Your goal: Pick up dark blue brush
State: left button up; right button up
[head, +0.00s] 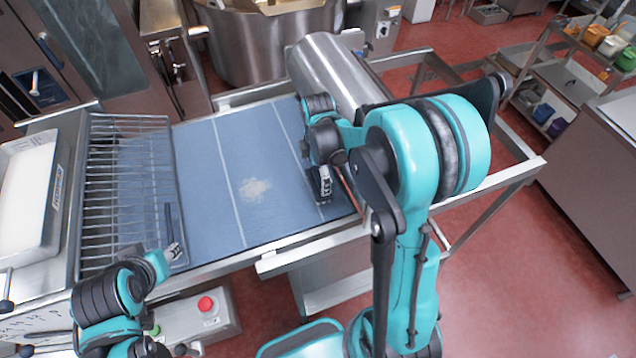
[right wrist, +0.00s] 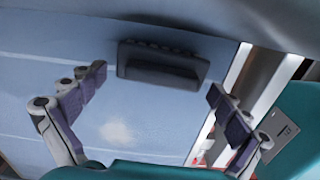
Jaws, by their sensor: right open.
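The dark blue brush (right wrist: 163,62) lies on the blue belt (right wrist: 60,40) in the right wrist view, its long side running across the picture. It looks nearly black there. My right gripper (right wrist: 157,88) is open, with one finger on each side of the brush's span; I see no contact. In the head view my right gripper (head: 322,185) points down over the right part of the belt (head: 200,215), and I cannot make out the brush beside it. My left gripper (head: 170,252) is by the wire rack at lower left; its jaws are unclear.
A pale powder patch (head: 255,190) lies mid-belt. A wire rack (head: 95,205) stands left, a metal cylinder (head: 330,75) at the belt's back right, and a large kettle (head: 255,45) behind. A control box with a red button (head: 205,304) sits in front.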

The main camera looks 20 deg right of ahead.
aim_at(319, 177)
jog(key=shift+s, duration=0.2)
jog(key=c, duration=1.3)
jog(key=shift+o, duration=0.2)
notch_tip(319, 177, up, 10)
jog(key=o, duration=0.4)
jog(key=shift+c, duration=1)
jog(key=shift+f, duration=0.1)
